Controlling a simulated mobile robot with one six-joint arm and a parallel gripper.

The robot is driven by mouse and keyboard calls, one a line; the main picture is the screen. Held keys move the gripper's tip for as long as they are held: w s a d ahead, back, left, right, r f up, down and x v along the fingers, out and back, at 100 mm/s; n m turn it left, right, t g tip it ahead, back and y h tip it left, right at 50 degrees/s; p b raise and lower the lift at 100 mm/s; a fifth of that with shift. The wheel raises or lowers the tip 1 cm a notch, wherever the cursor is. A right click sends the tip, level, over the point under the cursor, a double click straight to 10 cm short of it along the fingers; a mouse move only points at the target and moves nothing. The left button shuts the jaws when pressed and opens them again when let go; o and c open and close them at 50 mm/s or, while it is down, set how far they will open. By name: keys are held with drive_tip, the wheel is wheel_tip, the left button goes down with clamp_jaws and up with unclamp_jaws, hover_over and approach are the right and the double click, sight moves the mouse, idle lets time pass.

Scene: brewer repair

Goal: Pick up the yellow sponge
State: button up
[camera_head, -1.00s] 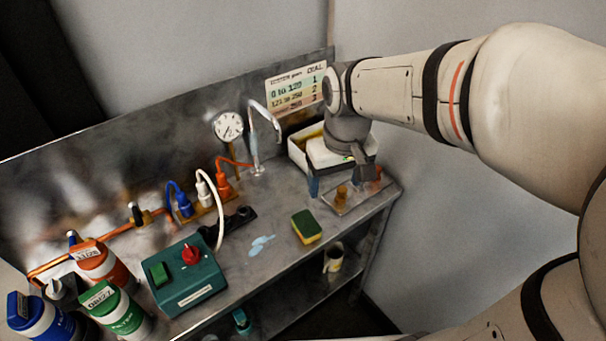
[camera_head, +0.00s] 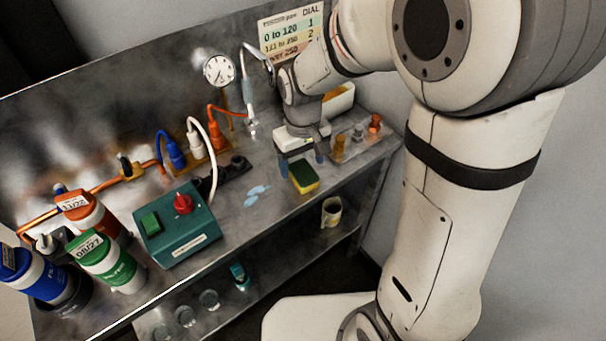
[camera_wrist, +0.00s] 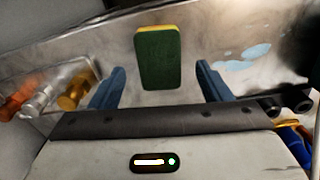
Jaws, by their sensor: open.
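The yellow sponge (camera_head: 304,177) has a green scouring side and lies on the steel counter near its front edge. In the wrist view the sponge (camera_wrist: 158,58) shows its green face with a yellow edge at the top, between and ahead of the two blue fingers. My gripper (camera_head: 302,163) is above and just behind the sponge in the head view, with fingers spread. The wrist view shows my gripper (camera_wrist: 161,88) open and empty, with a gap on both sides of the sponge. Whether the fingertips reach down beside the sponge is unclear.
Small brass, grey and orange fittings (camera_head: 357,134) stand right of the sponge. A blue puddle (camera_head: 256,195) lies to its left, with a teal switch box (camera_head: 175,223) farther left. A mug (camera_head: 331,211) sits on the shelf below.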

sight(302, 170)
wheel_tip(302, 170, down, 4)
drive_tip(key=shift+w+r, duration=0.1)
drive_tip(key=shift+r, duration=0.05)
drive_tip(key=c, duration=1.1)
